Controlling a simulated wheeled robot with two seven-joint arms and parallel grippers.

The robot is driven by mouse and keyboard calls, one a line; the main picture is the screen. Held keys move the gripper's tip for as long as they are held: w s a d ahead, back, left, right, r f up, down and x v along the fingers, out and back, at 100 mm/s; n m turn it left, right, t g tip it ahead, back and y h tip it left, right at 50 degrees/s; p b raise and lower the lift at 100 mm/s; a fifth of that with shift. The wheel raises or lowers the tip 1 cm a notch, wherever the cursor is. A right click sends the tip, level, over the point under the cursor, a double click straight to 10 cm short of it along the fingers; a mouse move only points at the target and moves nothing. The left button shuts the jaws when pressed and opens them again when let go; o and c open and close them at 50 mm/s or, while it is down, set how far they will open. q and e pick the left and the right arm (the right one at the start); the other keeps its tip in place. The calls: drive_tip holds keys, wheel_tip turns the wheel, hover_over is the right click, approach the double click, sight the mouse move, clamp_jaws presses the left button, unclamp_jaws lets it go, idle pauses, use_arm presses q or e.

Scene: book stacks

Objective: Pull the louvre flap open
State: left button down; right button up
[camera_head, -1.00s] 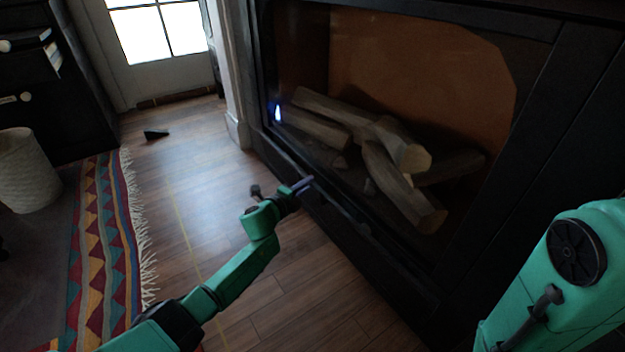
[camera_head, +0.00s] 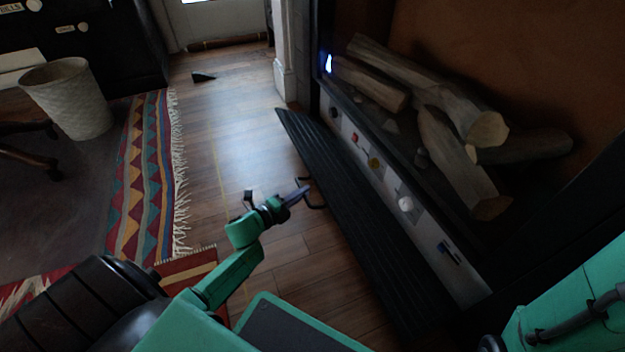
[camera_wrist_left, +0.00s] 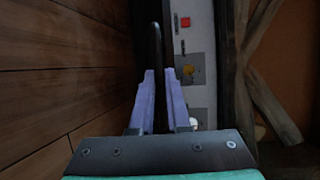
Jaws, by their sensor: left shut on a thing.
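The black louvre flap (camera_head: 365,245) below the fireplace opening is swung down and outward, showing a pale control panel (camera_head: 405,207) behind it. Its thin black handle (camera_head: 315,206) sticks out from the flap's outer side. My left gripper (camera_head: 301,191) is shut on this handle. In the left wrist view, the purple fingers (camera_wrist_left: 161,100) stand on either side of the dark handle bar (camera_wrist_left: 156,50). My right arm shows at the lower right of the head view, but its gripper is out of view.
Logs (camera_head: 455,165) lie in the fireplace above. The wooden floor (camera_head: 215,130) left of the flap is mostly clear. A patterned rug (camera_head: 145,180) and wastebasket (camera_head: 70,100) are farther left.

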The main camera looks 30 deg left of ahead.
use_arm(q)
drive_tip(key=f+b, duration=0.1)
drive_tip(key=f, duration=0.2)
drive_tip(key=shift+s+f+b, duration=0.1)
drive_tip(key=shift+s+b, duration=0.2)
drive_tip(key=shift+b, duration=0.05)
drive_tip(key=shift+f, duration=0.4)
drive_tip(key=shift+s, duration=0.1)
drive_tip(key=c, duration=0.9)
unclamp_jaws()
drive_tip(key=shift+a, duration=0.1)
